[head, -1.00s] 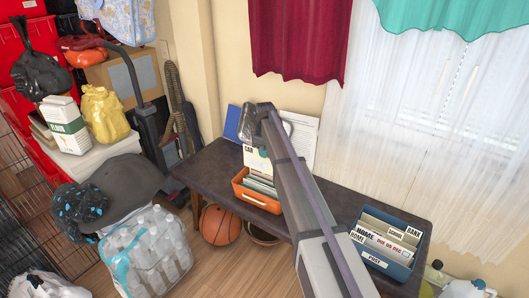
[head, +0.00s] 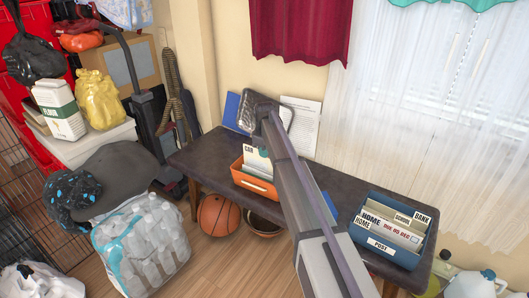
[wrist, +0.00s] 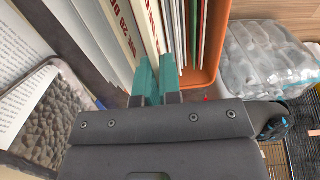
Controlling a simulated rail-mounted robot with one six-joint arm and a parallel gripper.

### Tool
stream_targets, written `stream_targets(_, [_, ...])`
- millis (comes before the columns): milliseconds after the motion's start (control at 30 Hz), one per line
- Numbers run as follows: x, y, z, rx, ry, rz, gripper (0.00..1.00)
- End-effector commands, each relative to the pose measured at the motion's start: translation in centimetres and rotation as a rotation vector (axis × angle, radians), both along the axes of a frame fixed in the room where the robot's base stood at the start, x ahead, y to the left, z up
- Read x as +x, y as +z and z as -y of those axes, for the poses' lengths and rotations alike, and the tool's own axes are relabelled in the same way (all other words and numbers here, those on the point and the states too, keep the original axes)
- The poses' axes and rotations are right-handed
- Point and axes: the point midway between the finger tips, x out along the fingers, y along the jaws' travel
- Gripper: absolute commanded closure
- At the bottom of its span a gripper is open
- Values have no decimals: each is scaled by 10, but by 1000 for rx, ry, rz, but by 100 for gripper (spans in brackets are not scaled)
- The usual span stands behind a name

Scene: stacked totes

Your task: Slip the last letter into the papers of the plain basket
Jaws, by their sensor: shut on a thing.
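The plain orange basket (head: 256,181) stands on the dark table and holds upright papers, with a "CAR" card (head: 250,151) at its left. The basket (wrist: 203,78) also shows in the wrist view, with green, red and white papers (wrist: 190,35) in it. My gripper (wrist: 157,80) has teal fingertips shut on a cream letter (wrist: 152,28) with red print. The letter stands beside other cream sheets (wrist: 108,35) and the coloured papers; its lower edge is hidden. In the head view my arm hides most of the gripper (head: 264,152) and the letter.
A blue basket (head: 391,251) labelled "POST" holds cards on the right of the table. A blue folder (head: 231,108) and a printed sheet (head: 303,122) lean at the wall. The tabletop (head: 205,153) left of the orange basket is clear.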

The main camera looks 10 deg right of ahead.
Motion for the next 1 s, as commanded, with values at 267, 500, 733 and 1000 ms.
stream_targets(267, [0,-13,0,0,0,0,100])
stream_targets(500, [0,-12,0,0,0,0,93])
stream_targets(733, [0,-12,0,0,0,0,71])
stream_targets(1000, [0,-12,0,0,0,0,65])
